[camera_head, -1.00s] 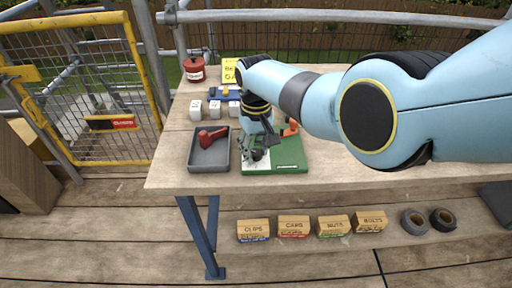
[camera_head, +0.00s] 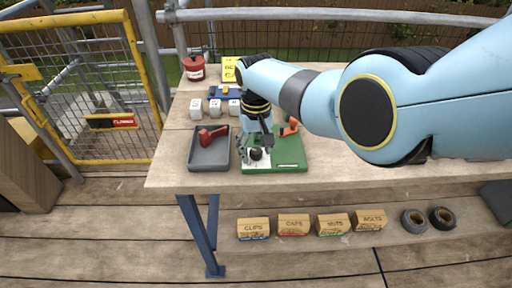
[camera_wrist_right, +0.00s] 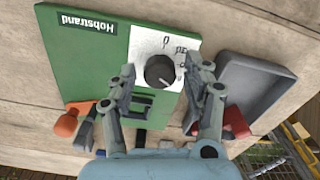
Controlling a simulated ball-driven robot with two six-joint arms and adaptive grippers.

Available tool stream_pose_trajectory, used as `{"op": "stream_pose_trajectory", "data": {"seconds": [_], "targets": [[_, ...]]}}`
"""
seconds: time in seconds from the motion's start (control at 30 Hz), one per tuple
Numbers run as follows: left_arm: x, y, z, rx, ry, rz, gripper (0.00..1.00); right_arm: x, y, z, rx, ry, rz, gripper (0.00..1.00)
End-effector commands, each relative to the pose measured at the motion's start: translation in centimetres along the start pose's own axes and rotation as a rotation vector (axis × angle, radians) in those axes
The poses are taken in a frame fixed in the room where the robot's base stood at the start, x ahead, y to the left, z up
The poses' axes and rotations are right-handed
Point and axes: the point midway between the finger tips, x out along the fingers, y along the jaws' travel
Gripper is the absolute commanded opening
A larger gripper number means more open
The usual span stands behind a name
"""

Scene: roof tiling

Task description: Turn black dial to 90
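The black dial (camera_wrist_right: 160,70) sits on a white plate (camera_wrist_right: 143,46) on a green board (camera_wrist_right: 88,50). Printed marks stand around it, one reading 0; the others are hard to read at this angle. A pale line on the dial points toward the lower right in the wrist view. My right gripper (camera_wrist_right: 168,72) is open, with one finger on each side of the dial and visible gaps between. In the head view the right gripper (camera_head: 255,146) is over the board, close to the dial (camera_head: 256,154). My left gripper is not in view.
A grey tray (camera_head: 208,165) with a red tool (camera_head: 212,135) lies left of the board. An orange-handled tool (camera_head: 289,129) is at the board's back right. White blocks (camera_head: 214,106), a blue item and a red pot (camera_head: 194,68) stand further back.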

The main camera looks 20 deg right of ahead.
Motion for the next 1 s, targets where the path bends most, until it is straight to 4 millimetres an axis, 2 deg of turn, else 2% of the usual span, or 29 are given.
{"op": "stream_pose_trajectory", "data": {"seconds": [0.3, 0.47, 0.6, 0.8, 1.0], "targets": [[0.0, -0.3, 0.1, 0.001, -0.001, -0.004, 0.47, -0.1, 0.0, -0.1, 0.000, 0.001, 0.000, 0.55], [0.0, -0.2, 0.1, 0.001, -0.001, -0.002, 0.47, -1.3, -0.1, -0.2, -0.001, 0.004, -0.001, 0.55], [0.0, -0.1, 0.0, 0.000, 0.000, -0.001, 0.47, -3.3, -0.1, 0.0, -0.001, 0.005, -0.001, 0.55], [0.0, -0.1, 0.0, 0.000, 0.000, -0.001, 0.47, -8.0, -0.1, -0.2, 0.000, 0.006, 0.000, 0.55], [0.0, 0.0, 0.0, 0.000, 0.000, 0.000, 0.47, -11.1, 0.0, -0.1, -0.001, 0.001, 0.000, 0.55]]}}
